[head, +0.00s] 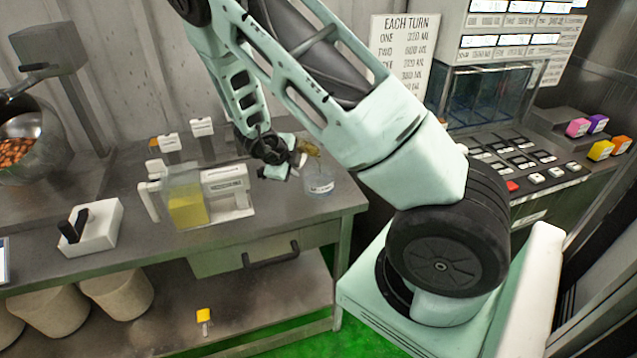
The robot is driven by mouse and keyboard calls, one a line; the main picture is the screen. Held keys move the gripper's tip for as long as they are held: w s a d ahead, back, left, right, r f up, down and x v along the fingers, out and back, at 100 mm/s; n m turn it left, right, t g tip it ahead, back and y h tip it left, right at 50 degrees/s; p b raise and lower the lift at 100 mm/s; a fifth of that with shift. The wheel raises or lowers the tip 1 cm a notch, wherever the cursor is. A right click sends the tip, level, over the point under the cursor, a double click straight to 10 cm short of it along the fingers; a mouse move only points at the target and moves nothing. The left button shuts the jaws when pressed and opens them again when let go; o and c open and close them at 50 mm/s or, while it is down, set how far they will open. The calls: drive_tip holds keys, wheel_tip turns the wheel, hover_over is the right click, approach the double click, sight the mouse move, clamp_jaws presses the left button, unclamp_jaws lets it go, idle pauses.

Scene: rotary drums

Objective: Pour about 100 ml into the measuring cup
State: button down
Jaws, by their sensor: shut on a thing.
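A clear cup with a white label (319,183) stands on the steel bench near its right end; it looks like the measuring cup. My gripper (295,158) is just left of and above the cup. It is shut on a small amber-brown thing (310,148) that shows just above the cup's rim. The thing's shape is mostly hidden by the gripper, and I cannot tell whether liquid is flowing from it. The liquid level in the cup is too small to read. A clear jug with yellow liquid (187,207) stands left of my gripper, beside a white labelled device (228,186).
The steel bench (290,222) has a white box with black handles (95,228) at left. A drum with brown pieces (20,140) is at far left. A sign (402,50) hangs behind my arm. A button panel (520,165) and coloured blocks (600,150) are at right.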

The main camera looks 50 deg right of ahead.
drive_tip(key=shift+b, duration=0.45)
drive_tip(key=shift+w+b, duration=0.25)
drive_tip(key=shift+b, duration=0.25)
drive_tip(key=shift+w+a+r+t+b, duration=0.1)
drive_tip(key=shift+t+b, duration=0.3)
drive_tip(key=shift+b, duration=0.85)
drive_tip(key=shift+f+m+t+b, duration=0.35)
drive_tip(key=shift+t+b, duration=0.25)
drive_tip(key=shift+b, duration=2.8)
